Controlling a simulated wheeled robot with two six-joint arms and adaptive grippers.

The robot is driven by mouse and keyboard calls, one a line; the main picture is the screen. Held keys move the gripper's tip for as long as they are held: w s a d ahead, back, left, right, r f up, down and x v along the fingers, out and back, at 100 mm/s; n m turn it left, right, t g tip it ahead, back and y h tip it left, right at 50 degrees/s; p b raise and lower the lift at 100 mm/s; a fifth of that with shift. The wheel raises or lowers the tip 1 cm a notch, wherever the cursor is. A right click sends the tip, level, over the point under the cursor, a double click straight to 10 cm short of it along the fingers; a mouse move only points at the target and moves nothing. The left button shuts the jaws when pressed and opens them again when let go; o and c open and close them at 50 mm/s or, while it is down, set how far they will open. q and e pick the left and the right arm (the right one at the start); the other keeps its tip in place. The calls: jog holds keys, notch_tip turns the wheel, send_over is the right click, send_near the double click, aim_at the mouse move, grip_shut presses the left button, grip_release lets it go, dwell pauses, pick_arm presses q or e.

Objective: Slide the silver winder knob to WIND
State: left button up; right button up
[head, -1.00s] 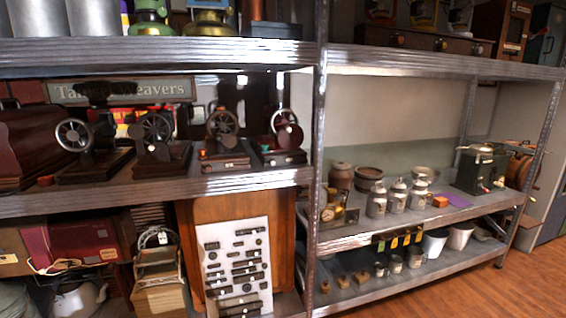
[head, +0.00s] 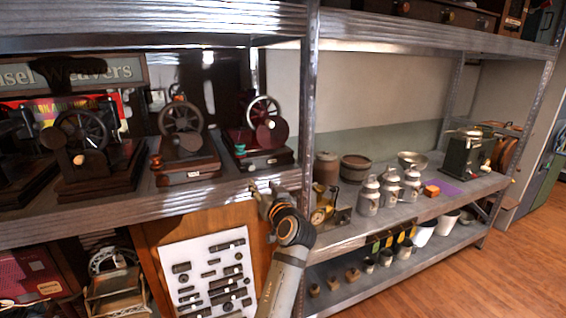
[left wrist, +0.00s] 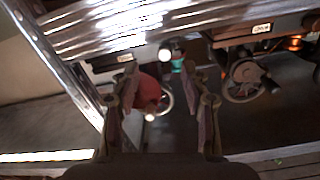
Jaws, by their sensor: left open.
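Several small hand-cranked machines stand on the middle shelf. The rightmost is dark red (head: 262,138), with a spoked wheel and a dark base. In the left wrist view the red machine (left wrist: 147,90) appears upside down, between and beyond the fingers. A small pale knob (left wrist: 165,54) shows near its base; I cannot tell for sure that it is the silver winder knob, and no WIND marking is readable. My left gripper (head: 264,188) is at the shelf's front edge, below and in front of this machine. Its fingers (left wrist: 165,92) are apart and empty. My right gripper is out of view.
The metal shelf edge (head: 150,218) runs close to my left gripper, and an upright post (head: 308,100) stands just right of it. A neighbouring machine (head: 183,145) stands left of the red one. Jars and canisters (head: 368,195) fill the right-hand shelf.

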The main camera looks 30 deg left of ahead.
aim_at(252, 168)
pick_arm(q)
jog(key=p+x, duration=0.1)
jog(key=x, duration=0.2)
jog(key=r+p+x, duration=0.1)
jog(key=x, duration=0.2)
jog(key=r+p+x, duration=0.1)
jog(key=x, duration=0.2)
jog(key=shift+s+a, duration=0.1)
jog(key=shift+a, duration=0.15)
jog(key=shift+a+p, duration=0.15)
jog(key=shift+p, duration=0.15)
jog(key=shift+w+a+f, duration=0.15)
jog(key=shift+w, duration=0.1)
jog(key=c, duration=0.9)
grip_shut()
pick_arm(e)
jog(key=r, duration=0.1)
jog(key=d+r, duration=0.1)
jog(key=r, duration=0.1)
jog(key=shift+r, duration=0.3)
